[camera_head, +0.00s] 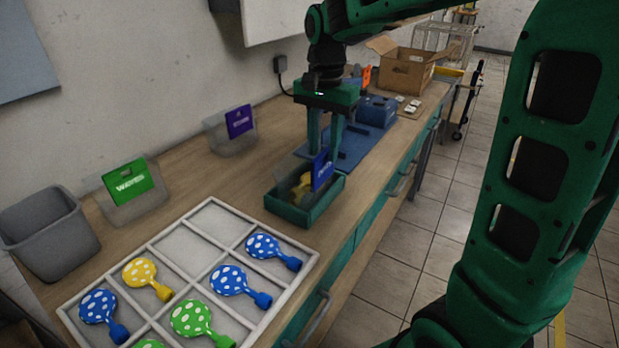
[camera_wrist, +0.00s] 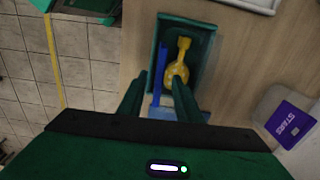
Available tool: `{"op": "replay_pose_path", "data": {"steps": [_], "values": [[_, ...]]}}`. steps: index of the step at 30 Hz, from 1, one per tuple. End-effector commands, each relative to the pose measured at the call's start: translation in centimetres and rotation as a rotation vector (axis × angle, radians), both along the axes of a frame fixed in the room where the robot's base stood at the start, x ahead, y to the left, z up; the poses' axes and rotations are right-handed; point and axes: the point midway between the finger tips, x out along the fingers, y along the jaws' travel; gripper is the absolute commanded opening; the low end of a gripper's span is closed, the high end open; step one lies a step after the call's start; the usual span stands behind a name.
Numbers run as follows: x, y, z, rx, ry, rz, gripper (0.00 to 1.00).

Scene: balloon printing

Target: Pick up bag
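A yellow balloon (camera_head: 303,184) lies in a small dark green tray (camera_head: 300,217), with an upright blue card (camera_head: 322,170) beside it. A greyish, see-through sheet (camera_head: 288,168) shows at the balloon's left; I cannot tell whether it is a bag. In the wrist view the yellow balloon (camera_wrist: 182,62) and the blue card (camera_wrist: 160,66) lie in the green tray (camera_wrist: 208,38). My gripper (camera_head: 323,152) is over the far end of the tray, pointing down. Its fingers are apart, with nothing seen held; in the wrist view my gripper (camera_wrist: 158,78) has the blue card's line between its fingers.
A white divided tray (camera_head: 178,258) of dotted balloons lies in front. Clear bins with a green sign (camera_head: 128,180) and a purple sign (camera_head: 239,121) stand by the wall, near a grey bin (camera_head: 48,232). A blue mat (camera_head: 350,145), blue box (camera_head: 377,110) and cardboard box (camera_head: 405,72) lie beyond.

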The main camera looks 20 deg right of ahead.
Motion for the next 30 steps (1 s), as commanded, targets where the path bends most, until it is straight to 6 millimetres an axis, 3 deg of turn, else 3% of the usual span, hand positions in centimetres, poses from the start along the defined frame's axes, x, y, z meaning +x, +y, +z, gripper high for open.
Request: {"op": "replay_pose_path", "data": {"steps": [6,14,18,30], "values": [[0.0,0.0,-2.2,-0.001,0.001,0.000,0.31],[0.0,0.0,-2.3,0.000,-0.001,0.000,0.31],[0.0,0.0,-2.3,0.000,-0.001,0.000,0.00],[0.0,0.0,-2.1,0.000,-0.001,0.000,0.00]]}}
